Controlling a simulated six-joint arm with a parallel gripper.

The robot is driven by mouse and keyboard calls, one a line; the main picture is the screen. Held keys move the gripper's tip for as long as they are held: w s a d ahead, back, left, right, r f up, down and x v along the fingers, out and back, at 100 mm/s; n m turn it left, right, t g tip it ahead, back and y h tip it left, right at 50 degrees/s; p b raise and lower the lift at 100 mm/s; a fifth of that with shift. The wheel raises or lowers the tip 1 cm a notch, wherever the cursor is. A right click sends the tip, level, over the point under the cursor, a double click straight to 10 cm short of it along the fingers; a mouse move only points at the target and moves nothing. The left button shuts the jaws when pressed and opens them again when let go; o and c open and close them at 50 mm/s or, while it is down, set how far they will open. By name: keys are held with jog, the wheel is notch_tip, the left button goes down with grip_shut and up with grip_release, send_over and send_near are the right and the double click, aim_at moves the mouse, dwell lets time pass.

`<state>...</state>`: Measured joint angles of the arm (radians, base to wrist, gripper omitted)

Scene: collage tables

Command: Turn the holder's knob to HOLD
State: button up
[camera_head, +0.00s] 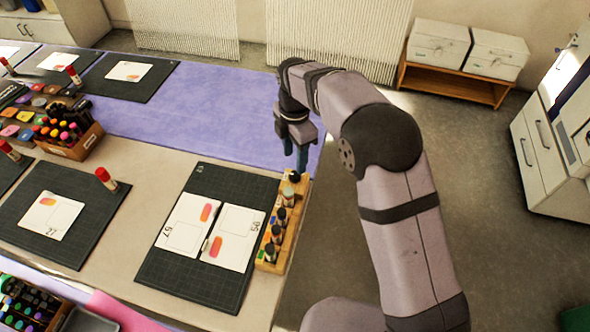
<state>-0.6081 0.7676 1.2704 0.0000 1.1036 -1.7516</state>
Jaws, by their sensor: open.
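A narrow wooden holder (276,252) stands along the right edge of the table. Several small dark-capped pieces stand in a row along it, with coloured marks beside them. A small rounded piece (294,177) shows at its far end; I cannot tell whether this is the knob. No HOLD marking is readable. My gripper (296,158) points down at the far end of the holder, by the table's right edge. Its jaws are open, with nothing seen between them. I cannot tell its exact height or whether it touches anything.
Two white cards (186,226) lie side by side on a dark mat (188,283) left of the holder. A wooden box of markers (78,148) is farther left.

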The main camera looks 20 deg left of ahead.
aim_at(295, 175)
jog(key=shift+f+p, duration=0.9)
jog(key=shift+f, duration=2.55)
jog(key=c, duration=1.1)
